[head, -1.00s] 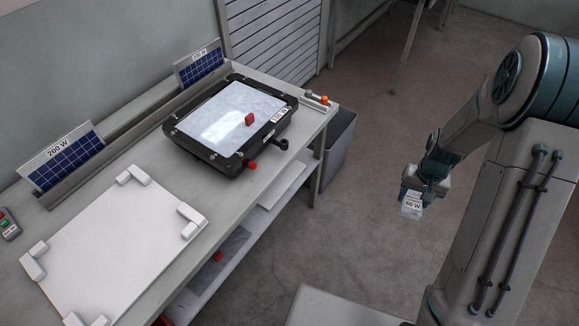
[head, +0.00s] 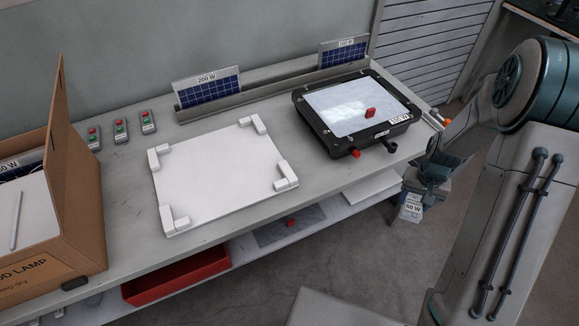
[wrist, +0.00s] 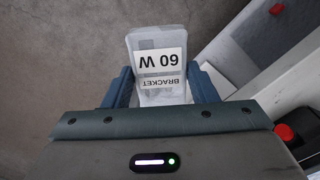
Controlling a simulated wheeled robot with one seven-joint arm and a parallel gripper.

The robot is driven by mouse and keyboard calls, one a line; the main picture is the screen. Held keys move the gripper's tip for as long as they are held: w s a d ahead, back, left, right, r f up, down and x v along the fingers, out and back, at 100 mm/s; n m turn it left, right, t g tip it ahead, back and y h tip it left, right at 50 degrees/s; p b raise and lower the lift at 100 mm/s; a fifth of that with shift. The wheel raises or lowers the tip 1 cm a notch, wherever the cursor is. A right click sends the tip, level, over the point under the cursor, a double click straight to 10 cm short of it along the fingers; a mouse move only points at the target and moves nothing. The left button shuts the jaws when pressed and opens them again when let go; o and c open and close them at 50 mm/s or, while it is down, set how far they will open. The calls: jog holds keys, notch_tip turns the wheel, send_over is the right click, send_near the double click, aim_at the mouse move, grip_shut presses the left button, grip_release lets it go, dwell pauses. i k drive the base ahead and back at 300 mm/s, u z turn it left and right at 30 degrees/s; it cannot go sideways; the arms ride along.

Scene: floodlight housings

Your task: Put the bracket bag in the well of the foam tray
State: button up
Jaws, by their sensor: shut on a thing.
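My gripper (head: 424,188) hangs in front of the bench's right end and is shut on the bracket bag (head: 410,208). The bag is clear with a white label. In the wrist view the bracket bag (wrist: 158,85) sits between the two blue fingers, and its label reads "60 W" and "BRACKET", upside down. The foam tray is not plain to me; a white flat board (head: 215,178) with raised white corner blocks lies on the bench, and I cannot make out a well in it.
A black floodlight housing (head: 355,110) with a red knob stands on the right of the bench. An open cardboard lamp box (head: 75,235) stands at the left. Solar panels (head: 208,88) lean at the back. A red bin (head: 175,277) is on the lower shelf.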

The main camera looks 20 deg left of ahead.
aim_at(209, 171)
jog(key=u, duration=1.45)
